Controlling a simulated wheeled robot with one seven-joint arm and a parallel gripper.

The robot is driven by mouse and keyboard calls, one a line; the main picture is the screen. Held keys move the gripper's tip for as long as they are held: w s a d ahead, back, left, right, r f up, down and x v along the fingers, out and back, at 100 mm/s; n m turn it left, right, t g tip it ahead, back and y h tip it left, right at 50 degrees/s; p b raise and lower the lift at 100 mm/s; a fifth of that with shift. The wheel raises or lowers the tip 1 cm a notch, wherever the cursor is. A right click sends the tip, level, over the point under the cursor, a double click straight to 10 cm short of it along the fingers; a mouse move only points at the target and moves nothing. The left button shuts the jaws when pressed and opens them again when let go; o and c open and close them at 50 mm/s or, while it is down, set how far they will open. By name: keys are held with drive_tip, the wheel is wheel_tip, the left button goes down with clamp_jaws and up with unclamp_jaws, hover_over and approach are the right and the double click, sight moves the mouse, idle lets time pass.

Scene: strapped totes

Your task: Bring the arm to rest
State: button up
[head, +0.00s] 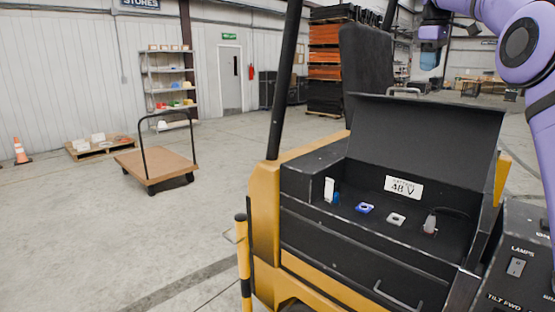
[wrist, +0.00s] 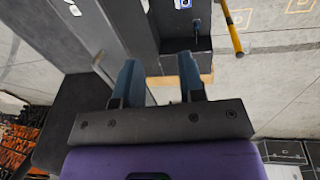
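My purple arm (head: 521,45) comes in at the upper right of the head view. My gripper (head: 429,62) is raised above and behind the open black lid, apart from it, and looks small there. In the wrist view my gripper (wrist: 158,70) shows two blue-grey fingers spread apart with a clear gap. Nothing is held between them. The vehicle and grey floor show beyond the fingertips.
A black seat back (head: 368,70) and a dark post (head: 285,80) stand nearby. Floor at left is open around a cart (head: 155,165).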

drive_tip(key=s+a+m+t, duration=0.15)
drive_tip(key=s+a, duration=0.25)
drive_tip(key=s, duration=0.7)
drive_tip(key=s+a+m+t, duration=0.15)
drive_tip(key=s+a, duration=0.35)
drive_tip(key=s, duration=0.6)
drive_tip(key=s+a+f+m, duration=0.1)
drive_tip(key=s+f+m, duration=0.2)
drive_tip(key=s+f, duration=0.6)
drive_tip(key=s+a+f+m+t+y, duration=0.1)
drive_tip(key=s+f+m, duration=0.1)
drive_tip(key=s+f, duration=0.8)
drive_tip(key=s, duration=0.7)
drive_tip(key=shift+a+f+m, duration=0.2)
drive_tip(key=shift+a+m, duration=0.2)
drive_tip(key=shift+w, duration=0.1)
